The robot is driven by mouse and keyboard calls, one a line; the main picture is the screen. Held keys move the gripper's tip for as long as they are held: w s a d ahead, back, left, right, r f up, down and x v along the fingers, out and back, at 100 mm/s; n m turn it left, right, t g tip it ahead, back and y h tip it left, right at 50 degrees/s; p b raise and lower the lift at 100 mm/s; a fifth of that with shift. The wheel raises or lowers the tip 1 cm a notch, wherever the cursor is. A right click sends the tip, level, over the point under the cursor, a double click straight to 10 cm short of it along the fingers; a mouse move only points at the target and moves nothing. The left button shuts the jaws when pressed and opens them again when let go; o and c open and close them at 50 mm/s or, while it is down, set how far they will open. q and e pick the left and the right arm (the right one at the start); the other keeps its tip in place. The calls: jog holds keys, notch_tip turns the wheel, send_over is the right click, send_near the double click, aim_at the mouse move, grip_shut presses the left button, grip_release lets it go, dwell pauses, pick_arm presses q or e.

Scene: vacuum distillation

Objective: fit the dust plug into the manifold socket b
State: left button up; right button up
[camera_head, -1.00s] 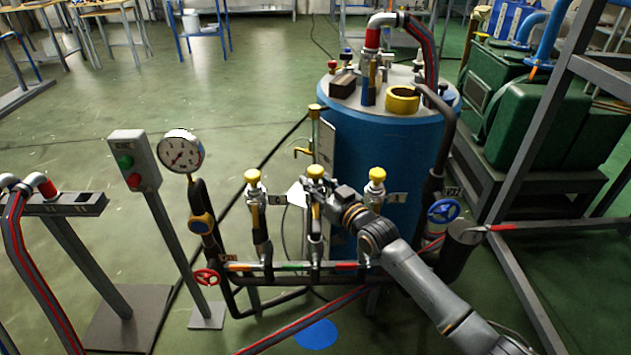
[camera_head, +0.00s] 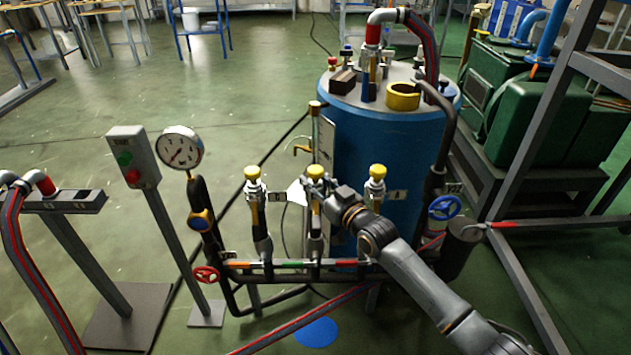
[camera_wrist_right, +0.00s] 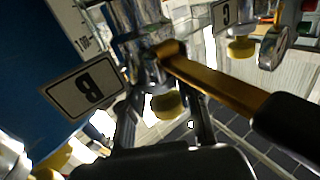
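Three upright manifold sockets stand in a row in the head view, each with a yellow cap-like plug on top. The middle plug (camera_head: 315,170) is at my right gripper (camera_head: 316,184). In the right wrist view, a plate marked B (camera_wrist_right: 87,93) is beside a chrome socket (camera_wrist_right: 150,70). The yellow plug (camera_wrist_right: 166,105) shows at this socket's end, between the two dark fingers of my right gripper (camera_wrist_right: 165,115). Gaps show on both sides of the plug, so the fingers look open around it. How far the plug is seated is hidden. My left gripper is out of view.
The left socket's yellow plug (camera_head: 252,172) and the right one's (camera_head: 377,171) flank my gripper closely. A blue tank (camera_head: 375,150) stands behind. A pressure gauge (camera_head: 180,148), a button box (camera_head: 132,157) and a red handwheel (camera_head: 206,274) are at left.

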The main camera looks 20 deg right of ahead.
jog(key=o, duration=0.5)
jog(key=shift+c, duration=0.2)
jog(key=v, duration=1.2)
